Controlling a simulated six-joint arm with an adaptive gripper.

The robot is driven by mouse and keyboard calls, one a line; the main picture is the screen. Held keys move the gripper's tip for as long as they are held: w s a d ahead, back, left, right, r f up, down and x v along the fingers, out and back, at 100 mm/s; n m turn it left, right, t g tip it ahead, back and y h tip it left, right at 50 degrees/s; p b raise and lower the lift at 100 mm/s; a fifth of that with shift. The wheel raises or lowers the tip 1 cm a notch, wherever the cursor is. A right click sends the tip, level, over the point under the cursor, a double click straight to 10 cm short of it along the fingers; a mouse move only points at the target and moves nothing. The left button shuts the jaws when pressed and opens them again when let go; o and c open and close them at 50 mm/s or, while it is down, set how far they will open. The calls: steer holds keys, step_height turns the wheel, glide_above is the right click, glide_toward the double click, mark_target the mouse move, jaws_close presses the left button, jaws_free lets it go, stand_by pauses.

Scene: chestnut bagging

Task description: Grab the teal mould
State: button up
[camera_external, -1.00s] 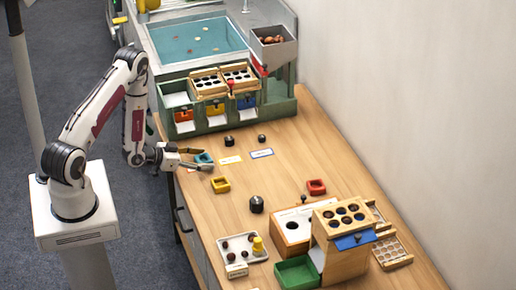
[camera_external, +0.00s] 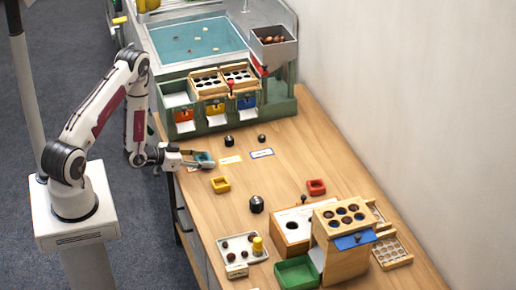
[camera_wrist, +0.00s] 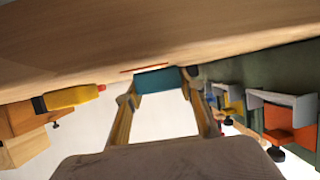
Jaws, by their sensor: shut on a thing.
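The teal mould (camera_external: 203,158) is a small square frame at the left edge of the wooden table. My gripper (camera_external: 198,160) is shut on it, with a finger on each side. In the wrist view the teal mould (camera_wrist: 159,79) shows as a teal block between the two fingertips of my gripper (camera_wrist: 160,92). I cannot tell whether the mould touches the table.
The green dispenser stand (camera_external: 222,119) rises behind.

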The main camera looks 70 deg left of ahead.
mark_target(204, 158)
steer(key=shift+r, duration=0.15)
steer(key=shift+r, duration=4.9)
